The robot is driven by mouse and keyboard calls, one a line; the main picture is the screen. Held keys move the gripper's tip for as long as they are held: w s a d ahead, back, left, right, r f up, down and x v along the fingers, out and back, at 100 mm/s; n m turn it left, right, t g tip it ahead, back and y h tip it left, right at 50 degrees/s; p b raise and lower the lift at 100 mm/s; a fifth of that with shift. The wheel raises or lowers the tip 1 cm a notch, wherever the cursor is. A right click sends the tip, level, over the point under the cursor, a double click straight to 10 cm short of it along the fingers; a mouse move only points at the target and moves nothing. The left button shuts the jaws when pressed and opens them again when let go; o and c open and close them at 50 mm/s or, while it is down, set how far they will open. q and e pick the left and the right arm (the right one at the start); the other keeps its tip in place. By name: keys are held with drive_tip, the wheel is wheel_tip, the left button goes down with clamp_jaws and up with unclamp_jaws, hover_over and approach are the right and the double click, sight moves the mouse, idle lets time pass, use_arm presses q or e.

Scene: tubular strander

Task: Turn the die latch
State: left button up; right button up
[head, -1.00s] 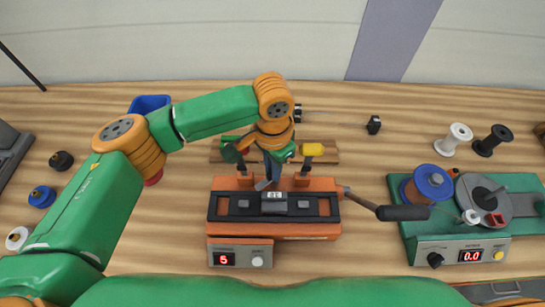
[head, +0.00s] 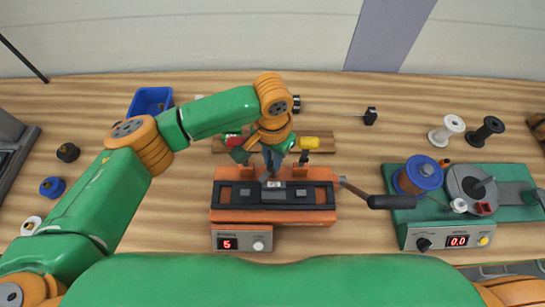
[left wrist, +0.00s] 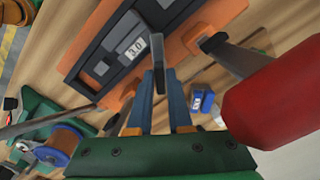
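The orange die machine (head: 225,215) stands at the middle of the bench, with a dark top plate and a number label (left wrist: 133,50) on its die block. A dark grey upright bar, seemingly the die latch (left wrist: 157,78), shows end-on in the left wrist view. My left gripper (head: 271,172) points down over the block. Its blue fingers (left wrist: 163,82) stand apart with a gap between them, their tips on either side of the bar. Whether they touch it I cannot tell. My right gripper is in neither view.
A black-handled crank (head: 390,202) sticks out right, near the green winder (head: 455,180). Behind stands a wooden rack with a yellow handle (head: 310,143) and a red handle (left wrist: 280,100), close to the left gripper. A blue bin (head: 152,101) and spools lie around.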

use_arm(q)
drive_tip(key=o, duration=0.3)
wheel_tip(320, 180, up, 7)
drive_tip(key=shift+f+b, duration=0.2)
drive_tip(key=shift+b, duration=0.7)
drive_tip(key=shift+r, duration=0.25)
